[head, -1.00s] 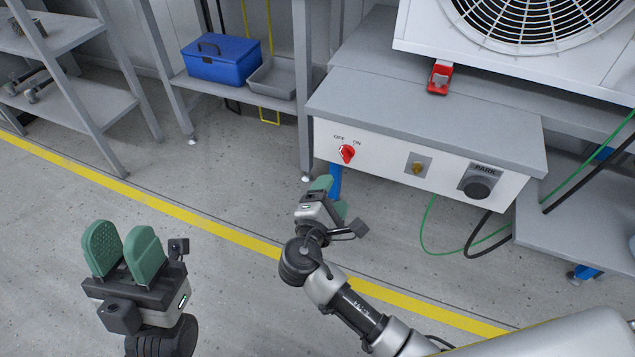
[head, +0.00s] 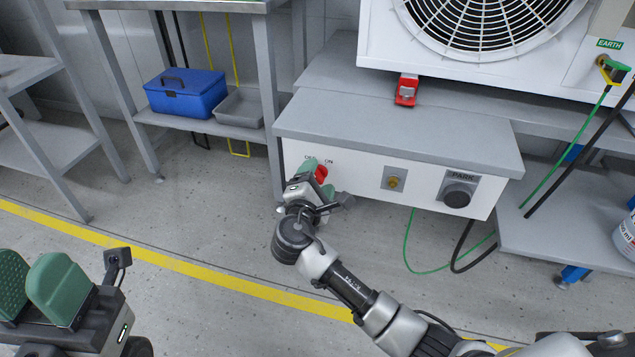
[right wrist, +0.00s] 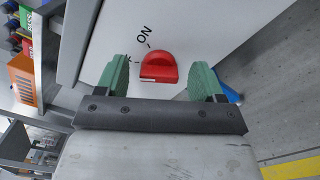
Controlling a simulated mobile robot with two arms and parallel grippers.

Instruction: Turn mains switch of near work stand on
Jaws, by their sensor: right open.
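The red mains switch (head: 321,174) is a rotary knob on the white front panel (head: 425,192) of the near work stand, with OFF and ON lettering above it. In the right wrist view the red knob (right wrist: 158,67) sits between and just beyond the fingertips, with ON readable beside it. My right gripper (head: 322,181) is open, one green finger on each side of the knob, not closed on it; it partly hides the OFF lettering in the head view. It also shows in the right wrist view (right wrist: 164,78). My left gripper (head: 28,283) is open and empty at the lower left, away from the stand.
The panel also bears a brass fitting (head: 394,182) and a black PARK socket (head: 458,194). A red clamp (head: 406,90) and a large fan unit (head: 480,40) are above. A blue toolbox (head: 186,93) and a grey tray (head: 240,107) are on a shelf. The floor in front is clear.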

